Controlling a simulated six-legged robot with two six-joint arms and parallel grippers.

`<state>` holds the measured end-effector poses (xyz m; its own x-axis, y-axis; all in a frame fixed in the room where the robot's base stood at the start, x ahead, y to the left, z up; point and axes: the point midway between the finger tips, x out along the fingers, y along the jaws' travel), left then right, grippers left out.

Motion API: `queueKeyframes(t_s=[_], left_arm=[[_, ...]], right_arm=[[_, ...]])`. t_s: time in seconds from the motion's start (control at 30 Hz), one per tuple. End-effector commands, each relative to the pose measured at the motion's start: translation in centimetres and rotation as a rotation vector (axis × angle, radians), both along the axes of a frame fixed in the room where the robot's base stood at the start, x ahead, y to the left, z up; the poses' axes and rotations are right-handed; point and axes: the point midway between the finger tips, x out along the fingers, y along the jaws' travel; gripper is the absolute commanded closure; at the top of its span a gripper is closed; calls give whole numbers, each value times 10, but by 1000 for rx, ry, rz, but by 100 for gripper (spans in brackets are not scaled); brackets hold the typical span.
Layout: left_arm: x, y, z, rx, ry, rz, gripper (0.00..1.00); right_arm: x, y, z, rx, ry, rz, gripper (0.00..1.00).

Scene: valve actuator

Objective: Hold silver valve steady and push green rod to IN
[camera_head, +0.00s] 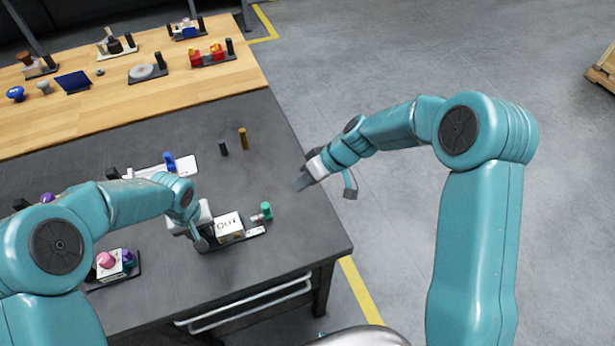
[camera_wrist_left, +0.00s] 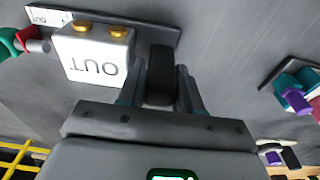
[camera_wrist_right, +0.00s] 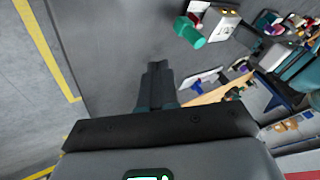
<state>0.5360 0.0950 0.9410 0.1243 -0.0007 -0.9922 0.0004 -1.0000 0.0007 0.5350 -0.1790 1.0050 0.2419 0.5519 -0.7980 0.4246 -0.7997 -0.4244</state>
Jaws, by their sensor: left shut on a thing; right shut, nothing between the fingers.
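The silver valve is a pale block marked OUT (camera_head: 229,228) on a dark base plate near the table's front right corner. The green rod (camera_head: 266,210) sticks out from its right side. In the left wrist view the block (camera_wrist_left: 90,55) shows two gold fittings, and the green end (camera_wrist_left: 8,42) has a red part beside it. My left gripper (camera_head: 202,238) is shut on a black upright post (camera_wrist_left: 160,75) beside the block. My right gripper (camera_head: 299,184) is shut and empty, above the table's right edge, apart from the green rod (camera_wrist_right: 190,32).
A pink and purple fixture (camera_head: 110,262) stands on the table to the left. A white plate with a blue part (camera_head: 170,162) and two small posts (camera_head: 242,140) lie behind the valve. Several fixtures stand on the wooden table at the back. Open floor lies right.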

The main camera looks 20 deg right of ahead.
Motion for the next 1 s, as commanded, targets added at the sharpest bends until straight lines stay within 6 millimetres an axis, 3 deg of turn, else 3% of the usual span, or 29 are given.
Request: queueKeyframes(t_s=[0.2,0.47,0.9,1.0], left_arm=[[-2,0,-4,-1,5,-1,100],[-2,0,-4,-1,5,-1,100],[-2,0,-4,0,6,-1,100],[-2,0,-4,0,6,-1,100]], right_arm=[[11,27,-39,0,3,2,100],[3,59,-38,0,0,0,100],[1,65,-38,-1,0,-1,100],[1,75,-38,0,0,2,100]])
